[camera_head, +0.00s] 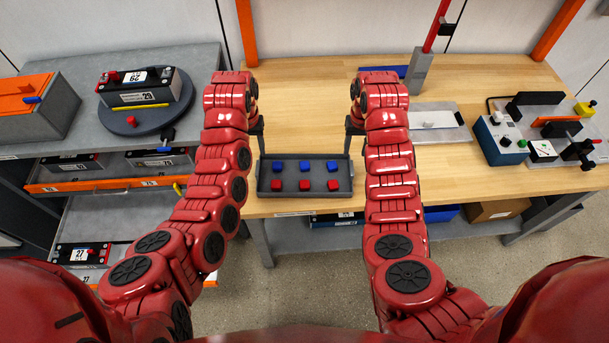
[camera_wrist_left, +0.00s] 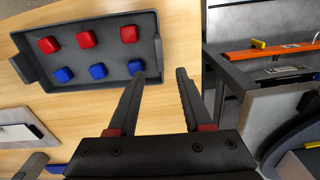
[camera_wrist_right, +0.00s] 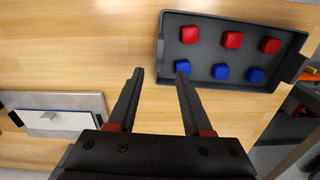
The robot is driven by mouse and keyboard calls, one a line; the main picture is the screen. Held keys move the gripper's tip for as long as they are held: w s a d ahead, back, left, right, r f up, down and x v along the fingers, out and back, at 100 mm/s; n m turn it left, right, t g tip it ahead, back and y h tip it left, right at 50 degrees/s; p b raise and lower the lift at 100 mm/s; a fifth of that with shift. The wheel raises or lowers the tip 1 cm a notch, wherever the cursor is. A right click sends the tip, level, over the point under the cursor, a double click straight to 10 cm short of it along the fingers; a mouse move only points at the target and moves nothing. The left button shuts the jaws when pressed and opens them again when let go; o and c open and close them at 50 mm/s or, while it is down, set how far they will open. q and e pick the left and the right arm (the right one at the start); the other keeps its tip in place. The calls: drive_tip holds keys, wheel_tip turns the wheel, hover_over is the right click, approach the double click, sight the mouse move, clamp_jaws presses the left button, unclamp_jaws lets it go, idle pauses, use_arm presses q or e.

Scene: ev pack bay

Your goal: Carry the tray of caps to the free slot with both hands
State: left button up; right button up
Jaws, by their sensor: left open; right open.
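A dark grey tray (camera_head: 291,176) lies on the front edge of the wooden bench, with a row of blue caps (camera_head: 305,166) behind a row of red caps (camera_head: 305,185). My left gripper (camera_head: 262,138) is open and empty near its left end. My right gripper (camera_head: 349,138) is open and empty near its right end. In the left wrist view, the tray's end handle (camera_wrist_left: 158,52) shows just beyond the open fingers (camera_wrist_left: 158,72). In the right wrist view, the other end (camera_wrist_right: 160,50) shows beyond the fingers (camera_wrist_right: 160,72). I cannot tell which place is the free slot.
A grey plate with a white block (camera_head: 434,118) and a test fixture (camera_head: 540,130) stand on the right of the bench. A red-and-grey post (camera_head: 419,70) stands behind. A battery on a round turntable (camera_head: 146,103) is at left. The bench (camera_head: 305,105) behind the tray is bare.

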sight(257, 167)
use_arm(q)
wheel_tip(257, 167, down, 10)
drive_tip(key=shift+f, duration=0.1)
use_arm(e)
wheel_tip(257, 167, down, 10)
drive_tip(key=shift+f, duration=0.1)
use_arm(q)
clamp_jaws()
use_arm(e)
clamp_jaws()
idle(0.9)
